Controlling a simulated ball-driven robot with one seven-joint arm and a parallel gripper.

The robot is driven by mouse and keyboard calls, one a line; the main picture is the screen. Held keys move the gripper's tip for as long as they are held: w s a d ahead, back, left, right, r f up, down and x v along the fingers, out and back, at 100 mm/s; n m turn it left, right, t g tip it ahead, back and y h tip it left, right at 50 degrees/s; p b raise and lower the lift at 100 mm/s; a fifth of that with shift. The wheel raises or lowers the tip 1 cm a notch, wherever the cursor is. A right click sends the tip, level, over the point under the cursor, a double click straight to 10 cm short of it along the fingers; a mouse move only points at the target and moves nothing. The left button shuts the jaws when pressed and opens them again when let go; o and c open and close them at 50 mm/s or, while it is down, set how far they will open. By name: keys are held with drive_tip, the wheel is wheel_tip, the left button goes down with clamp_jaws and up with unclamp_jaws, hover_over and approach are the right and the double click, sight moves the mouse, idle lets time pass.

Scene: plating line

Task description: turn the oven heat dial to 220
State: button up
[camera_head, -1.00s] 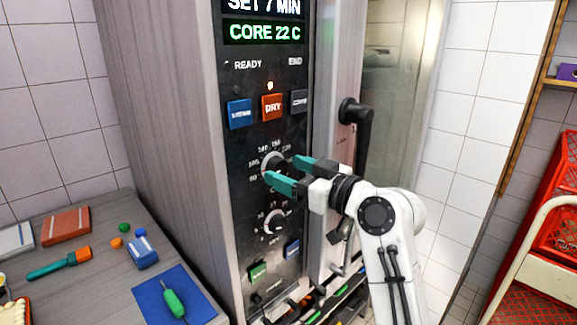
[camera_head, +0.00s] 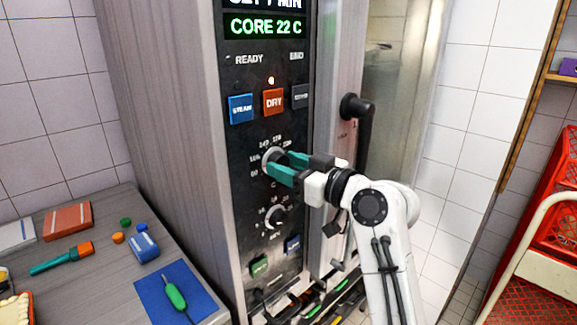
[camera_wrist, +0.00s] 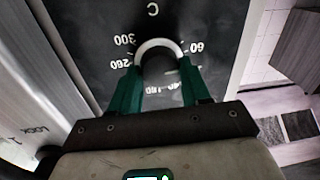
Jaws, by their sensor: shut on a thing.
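The oven heat dial (camera_head: 272,157) is the upper of two round knobs on the dark control panel, with a pale rim and white numbers around it. My gripper (camera_head: 281,167) is at this dial, its teal fingers closed on the knob. In the wrist view the dial (camera_wrist: 158,45) sits between the two fingers (camera_wrist: 158,85), with 300, 260 and 60 readable around it. The fingers and wrist hide part of the scale. I cannot tell which number the dial points to.
The lower knob (camera_head: 275,217) sits under the dial. Steam (camera_head: 240,108) and dry (camera_head: 274,101) buttons are above it. A black door handle (camera_head: 358,118) sticks out to the right, close to my arm. A counter with a blue mat (camera_head: 150,292) is at the left.

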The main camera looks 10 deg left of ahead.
drive_tip(key=shift+m, duration=0.3)
drive_tip(key=m+p, duration=0.1)
drive_tip(key=m, duration=0.2)
drive_tip(key=shift+m, duration=0.4)
drive_tip(key=m+p, duration=0.2)
drive_tip(key=m, duration=0.2)
drive_tip(key=shift+m+t, duration=0.3)
drive_tip(key=m+p, duration=0.2)
drive_tip(key=m, duration=0.3)
drive_tip(key=shift+t+p, duration=0.3)
drive_tip(key=shift+p, duration=0.1)
drive_tip(key=m+p, duration=0.2)
drive_tip(key=m, duration=0.1)
drive_tip(key=shift+f+m+t, duration=0.15)
drive_tip(key=shift+m+t, duration=0.15)
drive_tip(key=shift+m, duration=0.1)
drive_tip(key=m, duration=0.4)
drive_tip(key=m+h+p, duration=0.1)
drive_tip(key=m, duration=0.8)
drive_tip(key=shift+s+f+m+t, duration=0.15)
drive_tip(key=shift+f+m+t, duration=0.1)
drive_tip(key=shift+m+t, duration=0.15)
